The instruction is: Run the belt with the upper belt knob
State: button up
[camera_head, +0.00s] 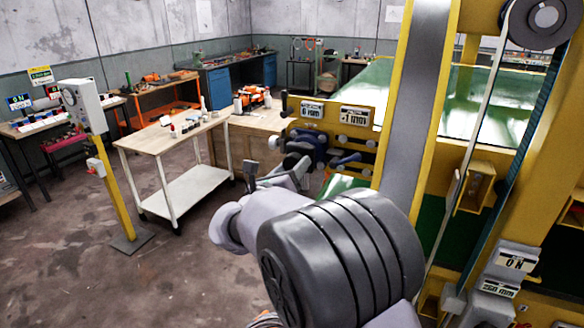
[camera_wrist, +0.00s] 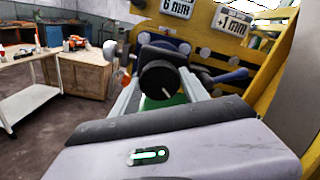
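A black round knob with a white pointer line (camera_wrist: 160,86) shows in the wrist view, in front of the yellow machine panel. I cannot read a label that says whether it is the upper belt knob. My gripper (camera_wrist: 160,90) faces it, with one grey finger on each side. The fingers are apart, and I cannot tell whether they touch the knob. In the head view, my gripper (camera_head: 278,172) is in front of the dark blue mechanism (camera_head: 308,145). The green belt (camera_head: 375,88) lies behind the panel.
Signs on the panel read 6 mm (camera_head: 312,109) and +1 mm (camera_head: 356,118). A wooden-topped cart (camera_head: 165,140) and a yellow post with a grey box (camera_head: 84,104) stand left. The floor there is clear.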

jog(key=o, duration=0.4)
jog(key=shift+s, duration=0.1)
jog(key=p+v, duration=0.1)
jog(key=v, duration=1.6)
jog(key=shift+s, duration=0.1)
